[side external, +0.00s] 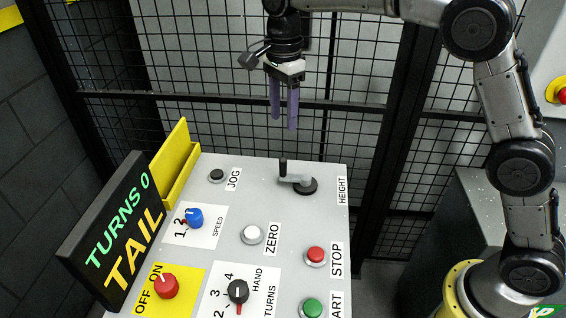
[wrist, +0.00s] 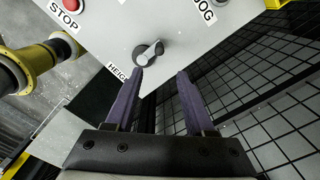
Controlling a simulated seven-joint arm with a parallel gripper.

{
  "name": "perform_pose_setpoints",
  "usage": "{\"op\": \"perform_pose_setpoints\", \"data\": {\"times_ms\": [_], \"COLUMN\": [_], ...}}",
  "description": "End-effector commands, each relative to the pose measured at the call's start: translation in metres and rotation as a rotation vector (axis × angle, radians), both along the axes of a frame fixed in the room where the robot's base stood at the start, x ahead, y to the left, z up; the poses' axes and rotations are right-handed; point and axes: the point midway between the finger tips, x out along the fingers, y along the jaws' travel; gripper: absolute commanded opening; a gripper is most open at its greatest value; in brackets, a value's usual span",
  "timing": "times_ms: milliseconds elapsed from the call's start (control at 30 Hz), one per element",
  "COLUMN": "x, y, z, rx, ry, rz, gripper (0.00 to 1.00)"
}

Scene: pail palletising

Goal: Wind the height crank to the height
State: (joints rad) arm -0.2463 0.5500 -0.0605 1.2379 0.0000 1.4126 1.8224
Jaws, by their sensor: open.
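The height crank (side external: 299,183) is a grey arm on a dark round hub, with an upright black handle at its left end. It sits at the back right of the sloped grey panel (side external: 215,260), beside the HEIGHT label (side external: 342,190). In the wrist view the crank (wrist: 148,53) shows beyond the fingertips, near the top middle. My gripper (side external: 283,115) has two purple fingers pointing down. It is open and empty, above the crank and apart from it. In the wrist view my gripper's fingers (wrist: 160,73) are spread. The display (side external: 125,235) reads "TURNS 0" and "TAIL".
The panel also carries a black JOG button (side external: 216,175), a blue speed knob (side external: 194,217), a white ZERO button (side external: 252,234), a red STOP button (side external: 316,255), a green button (side external: 312,308), a black turns knob (side external: 238,291) and a red switch (side external: 165,286). A mesh fence (side external: 230,60) stands behind.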

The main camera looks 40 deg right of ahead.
Motion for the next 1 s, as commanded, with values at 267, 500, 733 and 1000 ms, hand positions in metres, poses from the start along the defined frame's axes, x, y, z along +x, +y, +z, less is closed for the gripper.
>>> {"op": "perform_pose_setpoints", "data": {"times_ms": [267, 500, 733, 1000], "x": [-0.002, -0.002, -0.001, -0.001], "y": [0.002, 0.001, 0.002, 0.002], "z": [-0.035, -0.083, -0.12, -0.137], "rx": [-0.002, -0.002, -0.001, -0.001], "ry": [0.007, 0.007, 0.005, 0.002], "rz": [0.005, 0.005, 0.005, 0.005], "gripper": [0.54, 0.54, 0.54, 0.54]}}
